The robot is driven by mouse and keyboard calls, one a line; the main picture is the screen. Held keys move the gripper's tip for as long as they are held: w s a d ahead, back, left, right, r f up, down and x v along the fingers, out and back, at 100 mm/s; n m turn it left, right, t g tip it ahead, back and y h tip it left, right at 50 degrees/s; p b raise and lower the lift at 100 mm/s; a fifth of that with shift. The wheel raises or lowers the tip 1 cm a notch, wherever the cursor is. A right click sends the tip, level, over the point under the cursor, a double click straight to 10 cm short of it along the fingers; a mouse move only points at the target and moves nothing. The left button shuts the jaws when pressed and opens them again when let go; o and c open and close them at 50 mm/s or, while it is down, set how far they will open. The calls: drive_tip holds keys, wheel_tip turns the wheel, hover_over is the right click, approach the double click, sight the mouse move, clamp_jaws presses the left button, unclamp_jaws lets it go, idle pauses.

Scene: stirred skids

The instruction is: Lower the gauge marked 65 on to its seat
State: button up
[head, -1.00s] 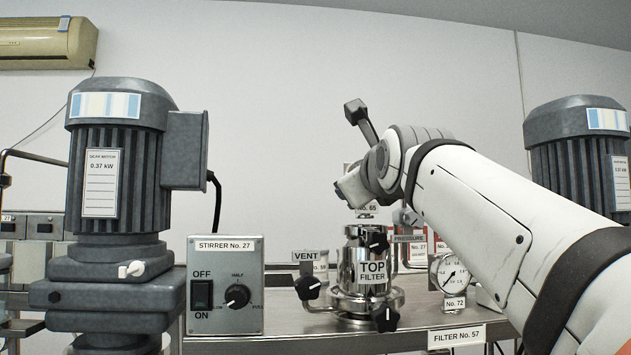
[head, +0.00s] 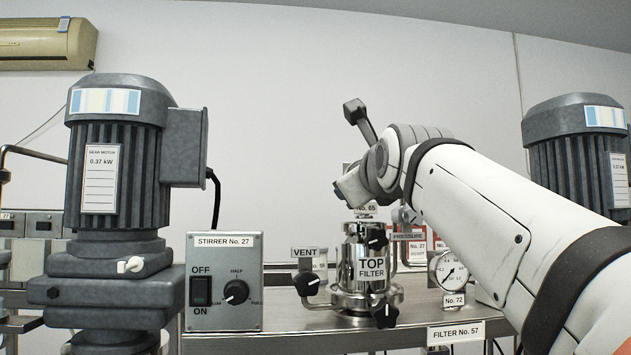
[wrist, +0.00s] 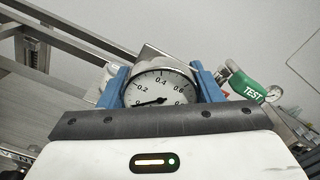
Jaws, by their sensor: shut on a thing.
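The gauge marked 65 (wrist: 160,92) is between the two blue fingers of my gripper (wrist: 162,82) in the wrist view. Its white dial faces the camera, with the needle near the low end. In the head view my gripper (head: 357,192) is above the steel top filter (head: 371,250), and the gauge's No. 65 tag (head: 366,208) shows just under it. The gauge's lower end and its seat are hidden, so I cannot tell whether they touch.
A stirrer box (head: 224,282) and a grey gear motor (head: 120,170) stand at the left. The vent valve (head: 308,284) is left of the filter. A gauge marked 72 (head: 451,272) is at its right. A green TEST item (wrist: 245,86) shows in the wrist view.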

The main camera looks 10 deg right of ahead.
drive_tip(key=shift+f+b, duration=0.7)
drive_tip(key=shift+f, duration=0.15)
idle(1.0)
drive_tip(key=o, duration=1.1)
drive_tip(key=shift+s+b, duration=1.4)
drive_tip(key=shift+s, duration=2.55)
